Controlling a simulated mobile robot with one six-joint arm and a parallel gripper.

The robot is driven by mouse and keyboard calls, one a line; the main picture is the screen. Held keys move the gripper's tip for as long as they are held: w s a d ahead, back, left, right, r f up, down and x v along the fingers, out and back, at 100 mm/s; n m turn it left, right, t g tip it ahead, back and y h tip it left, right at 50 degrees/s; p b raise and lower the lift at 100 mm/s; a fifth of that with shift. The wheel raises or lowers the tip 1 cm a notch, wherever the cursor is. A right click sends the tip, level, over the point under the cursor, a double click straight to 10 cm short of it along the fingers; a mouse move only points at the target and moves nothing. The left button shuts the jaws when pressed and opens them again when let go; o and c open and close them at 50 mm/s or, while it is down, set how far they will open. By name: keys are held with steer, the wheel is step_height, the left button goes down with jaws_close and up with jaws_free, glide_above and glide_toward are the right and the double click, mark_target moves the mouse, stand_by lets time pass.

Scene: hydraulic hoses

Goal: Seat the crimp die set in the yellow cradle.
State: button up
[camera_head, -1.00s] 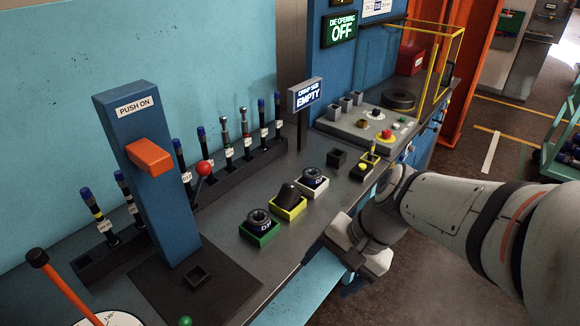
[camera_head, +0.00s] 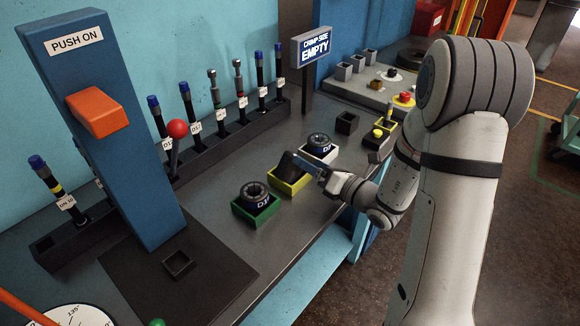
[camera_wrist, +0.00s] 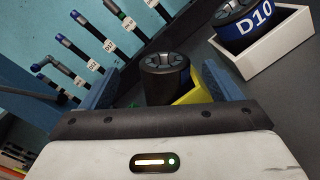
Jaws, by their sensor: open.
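The yellow cradle (camera_head: 290,188) sits on the bench between a green cradle and a white one. A dark crimp die set (camera_head: 286,163) is in it, tilted rather than sitting flat. In the wrist view, the die set (camera_wrist: 165,76) stands between my two blue fingers, with part of the yellow cradle (camera_wrist: 196,95) behind it. My gripper (camera_wrist: 165,88) is open, one finger on each side of the die set, with no clear contact visible. In the head view, my gripper (camera_head: 308,164) reaches over the yellow cradle from the right and hides part of it.
The green cradle (camera_head: 262,222) holds a die set (camera_head: 254,195). The white cradle (camera_head: 330,156) holds a die set marked D10 (camera_wrist: 250,28). A blue "PUSH ON" post (camera_head: 100,140) and a rack of hoses (camera_head: 215,135) stand to the left. A sign (camera_head: 312,48) reads "CRIMP SIZE EMPTY".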

steer(key=x, duration=0.4)
steer(key=p+x, duration=0.1)
steer(key=x, duration=0.2)
steer(key=shift+f, duration=0.3)
steer(key=shift+w, duration=0.1)
steer(key=shift+c, duration=0.2)
steer(key=c, duration=1.6)
step_height(320, 180, up, 10)
steer(key=shift+d, duration=0.1)
